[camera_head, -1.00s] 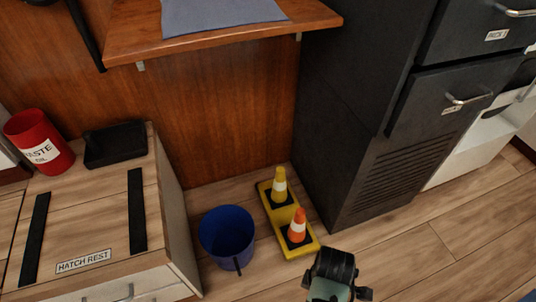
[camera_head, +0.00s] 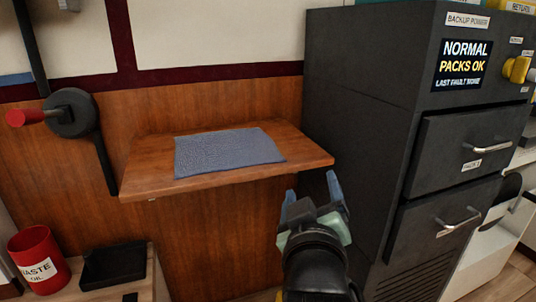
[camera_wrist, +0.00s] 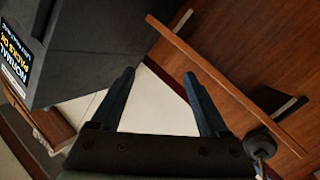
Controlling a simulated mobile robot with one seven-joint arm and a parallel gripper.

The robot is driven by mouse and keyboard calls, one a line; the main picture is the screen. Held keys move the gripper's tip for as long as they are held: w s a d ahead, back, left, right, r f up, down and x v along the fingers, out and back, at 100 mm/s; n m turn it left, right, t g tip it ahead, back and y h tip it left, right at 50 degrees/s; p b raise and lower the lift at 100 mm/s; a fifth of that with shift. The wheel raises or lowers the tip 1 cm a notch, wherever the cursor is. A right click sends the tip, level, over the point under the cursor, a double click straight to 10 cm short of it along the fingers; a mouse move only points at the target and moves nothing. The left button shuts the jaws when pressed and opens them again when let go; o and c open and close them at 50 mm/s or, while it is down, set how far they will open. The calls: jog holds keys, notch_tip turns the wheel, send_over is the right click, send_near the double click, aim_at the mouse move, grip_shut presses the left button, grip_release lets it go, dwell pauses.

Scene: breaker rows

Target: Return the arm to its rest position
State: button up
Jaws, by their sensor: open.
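My gripper (camera_head: 312,192) is raised at the lower middle of the head view, in front of the wooden shelf and left of the dark cabinet. Its two blue fingers are spread apart with nothing between them. In the wrist view the fingers (camera_wrist: 158,85) are also apart and empty, with the pale wall behind them. My arm runs down from the gripper to the bottom edge of the head view.
A wooden shelf (camera_head: 150,175) with a grey-blue mat (camera_head: 228,152) juts from the wall. The dark cabinet (camera_head: 360,90) with drawers stands at right. A red waste tin (camera_head: 40,260), black tray (camera_head: 112,265) and red-handled crank (camera_head: 70,114) are at left.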

jog(key=s+a+r+m+t+y+p, duration=0.1)
jog(key=s+a+r+m+t+p, duration=0.15)
jog(key=s+r, duration=0.6)
jog(key=s+a+r+m+t+p, duration=0.1)
jog(key=s+a+r+t, duration=0.2)
jog(key=r, duration=1.1)
jog(key=s+a+r+m+t+y+p, duration=0.15)
jog(key=s+r+t, duration=0.35)
jog(key=r, duration=0.6)
notch_tip(320, 180, up, 34)
jog(key=p, duration=3.4)
jog(key=shift+p, duration=0.4)
jog(key=shift+w+d+h, duration=0.1)
jog(key=shift+h, duration=0.15)
